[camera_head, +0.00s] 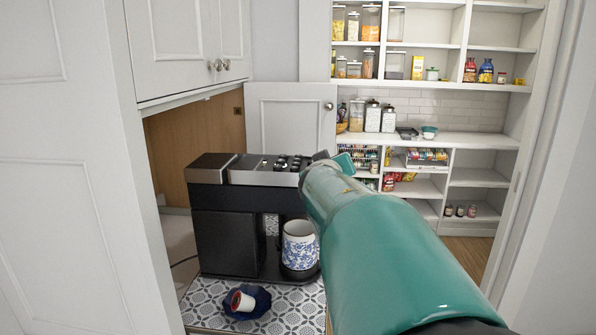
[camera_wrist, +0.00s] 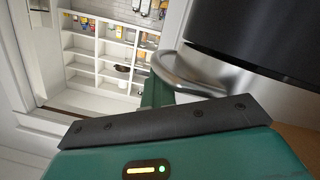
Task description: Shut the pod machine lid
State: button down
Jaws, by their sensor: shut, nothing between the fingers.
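The pod machine (camera_head: 228,240) is black with a silver top and stands on a patterned tiled surface. Its silver top section (camera_head: 258,171), with dark round parts at the right, looks roughly level, but my arm hides its right end and I cannot tell how far the lid is open. In the wrist view a curved silver handle (camera_wrist: 185,78) and a black rounded body (camera_wrist: 262,38) are close by. My gripper (camera_wrist: 157,93) is shut and empty, close beside the silver handle; I cannot tell whether they touch. In the head view my teal arm covers most of the gripper.
A blue-and-white mug (camera_head: 299,247) stands under the machine's front. A dark blue bowl (camera_head: 262,301) holding a white-and-red item sits in front. White cabinets (camera_head: 190,45) stand at the left; a stocked shelf unit (camera_head: 478,178) is behind at the right.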

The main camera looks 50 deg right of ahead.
jog(key=v, duration=1.3)
